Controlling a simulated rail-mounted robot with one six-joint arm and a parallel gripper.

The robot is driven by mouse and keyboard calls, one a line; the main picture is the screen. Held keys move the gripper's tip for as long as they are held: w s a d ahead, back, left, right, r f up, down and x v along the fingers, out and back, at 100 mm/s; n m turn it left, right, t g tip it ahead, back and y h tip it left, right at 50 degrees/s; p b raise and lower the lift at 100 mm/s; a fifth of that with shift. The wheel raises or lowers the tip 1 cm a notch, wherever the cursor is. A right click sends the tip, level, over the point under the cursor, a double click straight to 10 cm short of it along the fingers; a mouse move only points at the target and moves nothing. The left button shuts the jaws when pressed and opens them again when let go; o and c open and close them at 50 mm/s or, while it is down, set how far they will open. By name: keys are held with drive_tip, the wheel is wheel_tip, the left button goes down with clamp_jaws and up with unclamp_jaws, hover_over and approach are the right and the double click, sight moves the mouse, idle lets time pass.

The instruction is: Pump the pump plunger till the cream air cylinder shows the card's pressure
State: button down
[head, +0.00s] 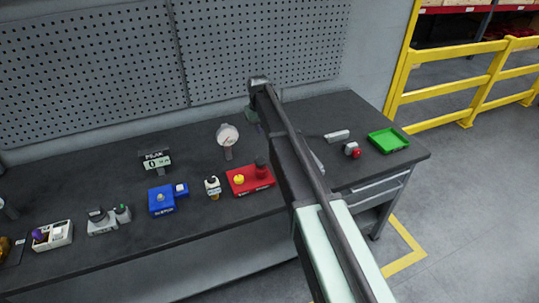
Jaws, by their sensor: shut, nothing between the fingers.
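My arm crosses the right middle of the head view, rising from the bottom edge to a bend above the bench. My gripper and its fingertips cannot be made out; the arm hides that area. A red base (249,181) on the bench carries a yellow button (239,179) and a dark upright knob (261,167); I cannot tell whether this is the pump. A round white dial gauge (228,136) stands behind it, its reading too small to tell. A small cream-topped device (213,186) stands left of the red base. No cream cylinder or card is clearly identifiable.
A blue box (161,199), a grey device (103,220) and a white tray (52,236) line the front left. A red-knobbed block (352,150) and green tray (388,141) are at right.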

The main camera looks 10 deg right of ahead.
sight(261, 160)
wheel_tip(261, 160, down, 14)
drive_tip(key=b, duration=1.4)
wheel_tip(261, 160, down, 3)
drive_tip(key=b, duration=0.3)
drive_tip(key=shift+s+r, duration=0.15)
drive_tip(key=shift+r, duration=0.1)
drive_tip(key=shift+r, duration=0.1)
wheel_tip(261, 160, up, 14)
drive_tip(key=p, duration=1.4)
drive_tip(key=shift+p, duration=0.35)
